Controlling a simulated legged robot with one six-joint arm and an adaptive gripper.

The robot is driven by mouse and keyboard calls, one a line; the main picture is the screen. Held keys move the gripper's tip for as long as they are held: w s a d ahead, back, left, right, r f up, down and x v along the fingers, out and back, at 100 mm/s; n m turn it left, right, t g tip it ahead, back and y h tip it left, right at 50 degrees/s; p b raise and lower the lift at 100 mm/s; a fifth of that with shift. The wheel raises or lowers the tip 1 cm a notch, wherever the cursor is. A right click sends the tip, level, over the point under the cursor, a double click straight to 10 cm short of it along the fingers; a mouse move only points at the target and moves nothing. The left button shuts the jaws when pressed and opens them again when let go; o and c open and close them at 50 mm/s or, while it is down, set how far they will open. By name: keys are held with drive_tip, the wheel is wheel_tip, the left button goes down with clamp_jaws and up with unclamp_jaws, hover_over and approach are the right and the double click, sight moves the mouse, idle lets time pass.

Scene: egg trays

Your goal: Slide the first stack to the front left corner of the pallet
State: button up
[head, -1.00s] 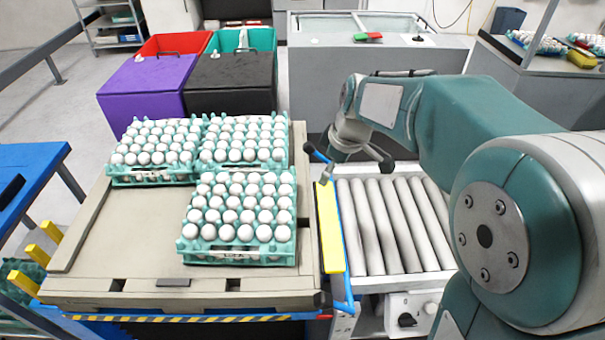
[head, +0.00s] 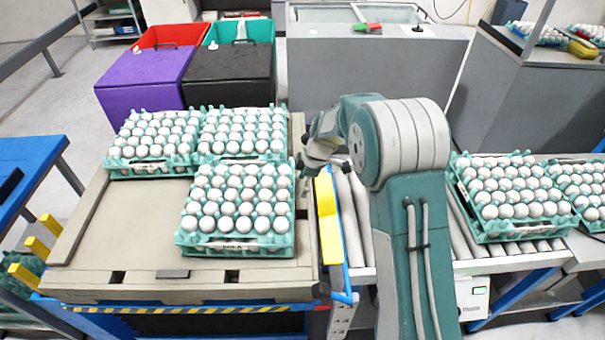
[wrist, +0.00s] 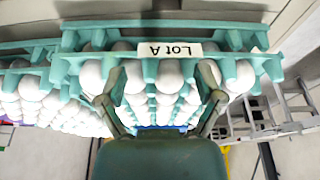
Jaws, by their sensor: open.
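A stack of teal trays with white eggs (head: 237,243) stands at the front right of the pallet (head: 110,245). Two more stacks stand at the back: one at the back left (head: 150,170) and one beside it (head: 242,155). The front left area of the pallet is bare. My gripper (head: 303,186) is at the right side of the front right stack, partly hidden by my arm. In the wrist view my gripper (wrist: 163,95) has its fingers spread before a teal tray bearing a "Lot A" label (wrist: 162,50). I cannot tell whether they touch it.
A yellow guard (head: 329,222) and a roller conveyor (head: 352,220) lie right of the pallet. More egg stacks (head: 512,232) stand on the conveyor at the right. Purple (head: 145,80) and black (head: 230,80) lids cover bins behind. A blue table (head: 30,165) is at the left.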

sight(302, 206)
wheel_tip(302, 206, down, 10)
drive_tip(key=shift+r, duration=0.1)
drive_tip(key=shift+a, duration=0.15)
idle(0.4)
drive_tip(key=shift+s+a, duration=0.1)
drive_tip(key=shift+a, duration=4.85)
drive_tip(key=shift+s+a, duration=0.15)
drive_tip(key=shift+a, duration=4.85)
drive_tip(key=shift+s+a, duration=0.15)
drive_tip(key=shift+a, duration=5)
